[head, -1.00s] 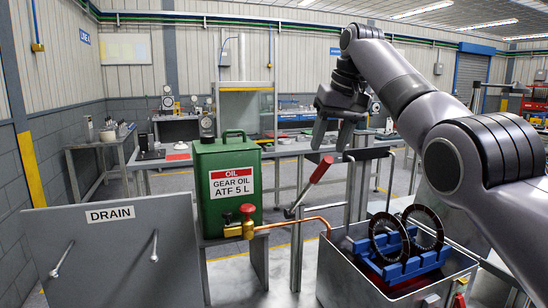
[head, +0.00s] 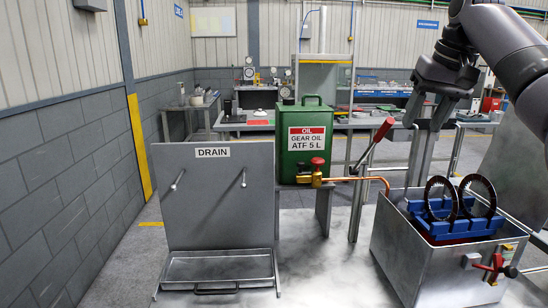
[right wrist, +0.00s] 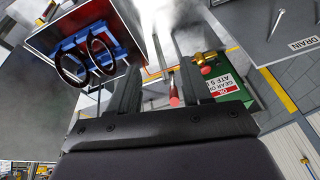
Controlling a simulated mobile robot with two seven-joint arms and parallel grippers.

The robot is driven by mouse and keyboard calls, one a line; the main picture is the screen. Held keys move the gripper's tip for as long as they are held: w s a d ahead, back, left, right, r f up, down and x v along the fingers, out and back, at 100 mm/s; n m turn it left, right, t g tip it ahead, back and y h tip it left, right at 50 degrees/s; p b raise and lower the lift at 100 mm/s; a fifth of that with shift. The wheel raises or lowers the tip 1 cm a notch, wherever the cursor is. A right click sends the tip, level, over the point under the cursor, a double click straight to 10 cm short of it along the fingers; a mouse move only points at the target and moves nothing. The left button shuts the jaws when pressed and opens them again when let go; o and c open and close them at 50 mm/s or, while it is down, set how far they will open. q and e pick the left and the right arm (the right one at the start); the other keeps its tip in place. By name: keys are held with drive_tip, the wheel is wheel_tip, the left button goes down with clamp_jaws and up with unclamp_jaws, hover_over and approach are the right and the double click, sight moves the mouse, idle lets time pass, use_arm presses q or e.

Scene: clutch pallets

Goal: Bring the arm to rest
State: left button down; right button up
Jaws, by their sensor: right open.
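My right arm (head: 505,50) comes in from the upper right of the head view. Its gripper (head: 422,123) points down with fingers apart and nothing between them. It appears above and left of the two dark ring discs (head: 440,198) in the head view. The discs stand upright in a blue rack (head: 455,226) inside an open metal tank (head: 400,245). In the right wrist view the open fingers (right wrist: 158,66) show, with the discs (right wrist: 72,66) to the left. My left gripper is not in view.
A red-handled lever (head: 384,129) appears beside the right gripper. A green oil can (head: 304,150) with a red valve and copper pipe stands left of the tank. A DRAIN panel (head: 215,205) with a shallow tray (head: 220,266) stands further left. Benches line the back.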

wheel_tip(320, 180, down, 23)
drive_tip(key=w+a+n+h, duration=0.1)
drive_tip(key=w, duration=0.1)
drive_tip(key=s+a+f, duration=0.1)
drive_tip(key=s+f, duration=0.3)
drive_tip(key=f, duration=0.3)
drive_tip(key=s+a+f, duration=0.1)
drive_tip(key=s+f, duration=0.2)
drive_tip(key=f, duration=0.5)
drive_tip(key=s+a+f+n, duration=0.1)
drive_tip(key=s+f, duration=0.4)
drive_tip(key=s, duration=0.7)
drive_tip(key=s+a+f+n, duration=0.1)
drive_tip(key=s+f, duration=0.4)
drive_tip(key=s, duration=0.7)
drive_tip(key=s+r, duration=0.2)
drive_tip(key=s, duration=0.9)
drive_tip(key=w+a+f+t+y, duration=0.2)
drive_tip(key=w+a+f+t, duration=0.1)
drive_tip(key=w+f+t, duration=0.3)
wheel_tip(320, 180, down, 3)
drive_tip(key=shift+w+r, duration=0.15)
drive_tip(key=shift+w, duration=0.05)
